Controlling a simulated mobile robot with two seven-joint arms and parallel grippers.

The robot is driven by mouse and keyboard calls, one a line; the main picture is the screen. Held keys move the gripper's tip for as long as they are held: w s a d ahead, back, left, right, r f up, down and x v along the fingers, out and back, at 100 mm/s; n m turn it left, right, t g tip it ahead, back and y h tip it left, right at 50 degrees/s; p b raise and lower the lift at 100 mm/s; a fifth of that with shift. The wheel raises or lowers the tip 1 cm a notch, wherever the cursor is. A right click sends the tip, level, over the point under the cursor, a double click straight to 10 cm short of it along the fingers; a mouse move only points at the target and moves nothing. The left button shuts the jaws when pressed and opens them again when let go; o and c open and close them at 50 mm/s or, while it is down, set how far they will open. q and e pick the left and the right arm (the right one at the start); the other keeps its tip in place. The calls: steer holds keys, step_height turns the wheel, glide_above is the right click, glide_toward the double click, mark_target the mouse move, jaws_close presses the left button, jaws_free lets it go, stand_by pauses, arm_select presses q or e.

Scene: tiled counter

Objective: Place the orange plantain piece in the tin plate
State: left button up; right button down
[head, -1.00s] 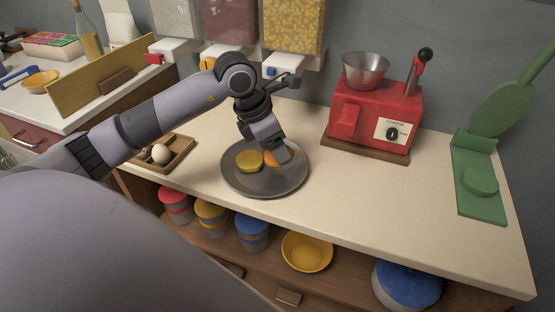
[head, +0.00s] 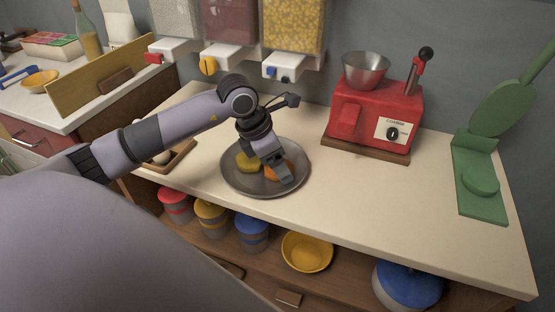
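The dark grey tin plate (head: 238,184) lies on the counter in the middle of the view. A yellow-green piece (head: 247,161) sits in its left part. The orange plantain piece (head: 271,172) is within the plate's outline, partly hidden behind my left gripper. My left gripper (head: 284,180) points down over the right half of the plate, its fingers right at the orange piece. I cannot tell whether the fingers grip the piece or are parted beside it, nor whether the piece touches the plate. My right gripper is out of view.
A wooden tray (head: 184,157) with an egg is left of the plate, partly behind my arm. A red grinder (head: 375,115) stands behind right, and a green stand (head: 480,180) at far right. Dispensers (head: 228,58) hang behind. The counter right of the plate is clear.

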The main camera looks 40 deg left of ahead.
arm_select(q)
steer(key=v, duration=1.2)
steer(key=shift+r, duration=0.1)
